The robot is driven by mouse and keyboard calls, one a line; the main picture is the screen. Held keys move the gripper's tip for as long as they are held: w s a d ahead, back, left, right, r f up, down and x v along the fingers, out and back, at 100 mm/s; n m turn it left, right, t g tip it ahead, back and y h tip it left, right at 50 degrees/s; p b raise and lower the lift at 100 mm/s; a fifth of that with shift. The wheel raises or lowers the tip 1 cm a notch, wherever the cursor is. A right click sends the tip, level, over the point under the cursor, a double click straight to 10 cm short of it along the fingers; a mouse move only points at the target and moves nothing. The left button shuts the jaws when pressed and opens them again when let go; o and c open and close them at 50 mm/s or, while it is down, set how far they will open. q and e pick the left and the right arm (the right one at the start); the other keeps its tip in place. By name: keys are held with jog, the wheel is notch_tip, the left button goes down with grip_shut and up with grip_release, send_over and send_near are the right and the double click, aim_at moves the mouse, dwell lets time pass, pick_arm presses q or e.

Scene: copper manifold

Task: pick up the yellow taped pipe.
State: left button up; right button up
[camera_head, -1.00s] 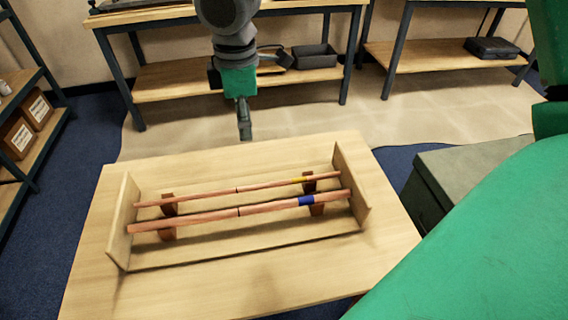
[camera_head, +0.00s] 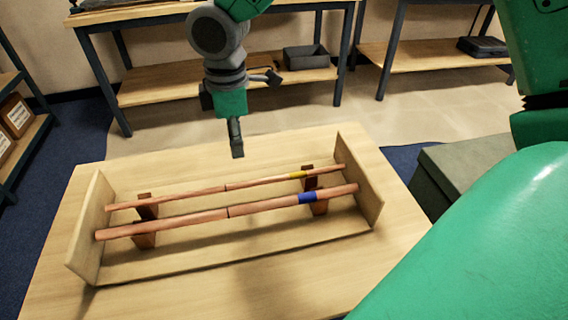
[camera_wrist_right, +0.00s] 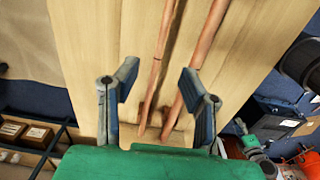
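The yellow taped pipe (camera_head: 205,191) is a thin copper rod with a yellow band near its right end. It lies across wooden supports in an open wooden cradle (camera_head: 88,232). A thicker copper pipe with a blue band (camera_head: 265,205) lies in front of it. My right gripper (camera_head: 237,150) points down above and behind the rods. In the right wrist view, the right gripper (camera_wrist_right: 160,95) is open and empty, with the thin pipe (camera_wrist_right: 157,70) and the thicker pipe (camera_wrist_right: 205,45) running below between its fingers. No yellow band shows there. My left gripper is not in view.
The cradle stands on a light wooden table (camera_head: 200,298) with bare wood in front. Its end boards (camera_head: 358,180) rise above the rods. A grey-green box (camera_head: 450,175) stands to the right. Workbenches (camera_head: 180,85) with a dark tray (camera_head: 308,57) are behind.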

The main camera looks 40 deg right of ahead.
jog(key=b, duration=0.1)
send_over(240, 183)
notch_tip(240, 183, down, 6)
jog(key=shift+f, duration=0.25)
jog(key=f, duration=0.1)
jog(key=f+b, duration=0.1)
jog(key=f, duration=0.3)
jog(key=shift+s+d+f, duration=0.1)
jog(key=shift+d+f, duration=0.1)
jog(key=shift+d, duration=0.2)
jog(key=shift+a+r, duration=0.1)
grip_shut()
